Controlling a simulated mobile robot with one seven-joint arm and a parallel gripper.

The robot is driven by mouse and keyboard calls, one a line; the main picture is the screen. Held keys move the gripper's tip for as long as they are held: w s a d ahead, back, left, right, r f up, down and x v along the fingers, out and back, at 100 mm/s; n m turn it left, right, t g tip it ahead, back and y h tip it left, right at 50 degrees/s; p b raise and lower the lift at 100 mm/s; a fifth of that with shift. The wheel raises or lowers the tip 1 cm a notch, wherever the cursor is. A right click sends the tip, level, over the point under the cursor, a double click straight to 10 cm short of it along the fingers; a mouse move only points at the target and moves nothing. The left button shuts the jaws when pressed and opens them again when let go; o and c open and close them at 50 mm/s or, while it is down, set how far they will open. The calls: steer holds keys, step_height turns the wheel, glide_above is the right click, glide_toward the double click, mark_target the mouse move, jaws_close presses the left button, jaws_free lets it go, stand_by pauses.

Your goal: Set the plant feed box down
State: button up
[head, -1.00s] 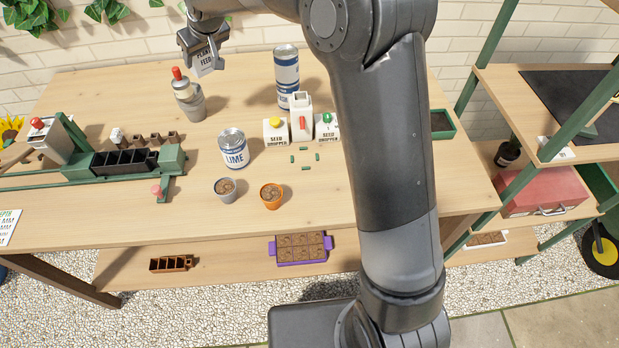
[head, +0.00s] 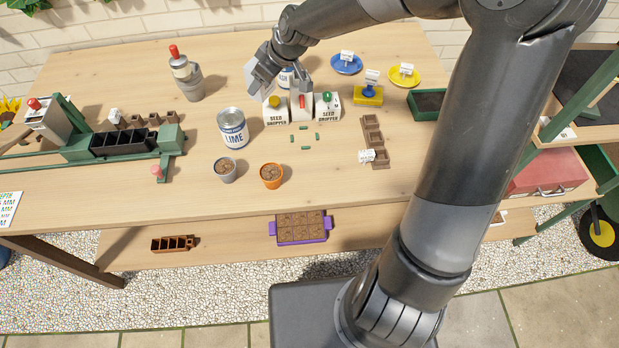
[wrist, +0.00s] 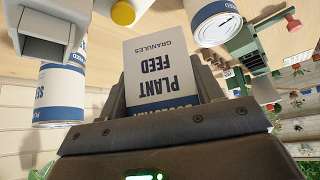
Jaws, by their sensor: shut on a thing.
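The plant feed box (wrist: 160,72) is white with a dark blue band and lettering, and it is gripped in my gripper (wrist: 163,100). Its lettering reads upside down in the wrist view. In the head view the box (head: 251,76) is a pale face mostly hidden by my gripper (head: 262,86), which is above the bench behind the left seed dripper. A gap under the box cannot be judged.
A tall blue-and-white can (head: 287,78) stands partly hidden beside my gripper. The seed drippers (head: 276,114) and lime tin (head: 233,130) are in front. A red-topped grey bottle (head: 186,78) stands left, with bare bench (head: 130,75) beyond it.

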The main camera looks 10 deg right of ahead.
steer(key=s+d+f+n+g+y, duration=0.15)
steer(key=s+d+n+g, duration=0.4)
steer(key=s+d, duration=1.65)
steer(key=shift+n+t, duration=0.65)
steer(key=shift+t, duration=0.2)
steer(key=w+a+f, duration=0.1)
steer(key=a+f, duration=0.1)
steer(key=a, duration=0.2)
steer(key=a+f, duration=0.2)
steer(key=a, duration=0.2)
steer(key=w+a+f, duration=0.1)
steer(key=a+f, duration=0.2)
steer(key=shift+w+a, duration=0.35)
steer(key=shift+a, duration=0.05)
steer(key=shift+f, duration=2)
steer(key=o, duration=1.1)
steer(key=shift+f, duration=0.1)
